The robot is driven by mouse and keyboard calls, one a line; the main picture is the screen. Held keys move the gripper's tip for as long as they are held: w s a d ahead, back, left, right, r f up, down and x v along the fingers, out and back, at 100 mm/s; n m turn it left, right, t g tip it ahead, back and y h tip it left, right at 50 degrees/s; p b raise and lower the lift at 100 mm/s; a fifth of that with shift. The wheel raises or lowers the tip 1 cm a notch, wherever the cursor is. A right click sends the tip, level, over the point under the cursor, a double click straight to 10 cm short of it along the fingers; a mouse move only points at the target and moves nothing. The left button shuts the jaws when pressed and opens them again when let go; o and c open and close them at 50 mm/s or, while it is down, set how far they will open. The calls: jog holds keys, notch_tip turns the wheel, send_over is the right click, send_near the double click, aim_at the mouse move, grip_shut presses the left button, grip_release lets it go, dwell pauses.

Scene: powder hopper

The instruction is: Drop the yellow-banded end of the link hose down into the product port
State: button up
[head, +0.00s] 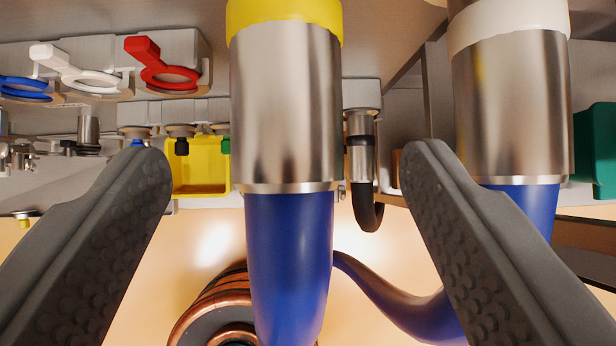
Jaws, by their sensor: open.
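The link hose is blue with metal end sleeves. Its yellow-banded end (285,105) stands upright between my two fingers, yellow band at the top edge of the view. My gripper (275,170) is open, with a gap on each side of the hose, the wider one on the right. A white-banded metal end (510,105) with a blue hose below it stands to the right, partly behind my right finger. I cannot make out the product port in this view.
Red (160,65), white (75,70) and blue (22,90) ring-handled pieces sit at upper left. A yellow bin (200,178) is behind the left finger. A black hooked pipe (364,200) hangs right of the hose. A copper-coloured coil (215,305) lies below. A green box (597,150) is far right.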

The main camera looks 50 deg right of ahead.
aim_at(287, 105)
jog(key=shift+x, duration=3.8)
jog(key=c, duration=1.3)
jog(key=shift+r, duration=0.1)
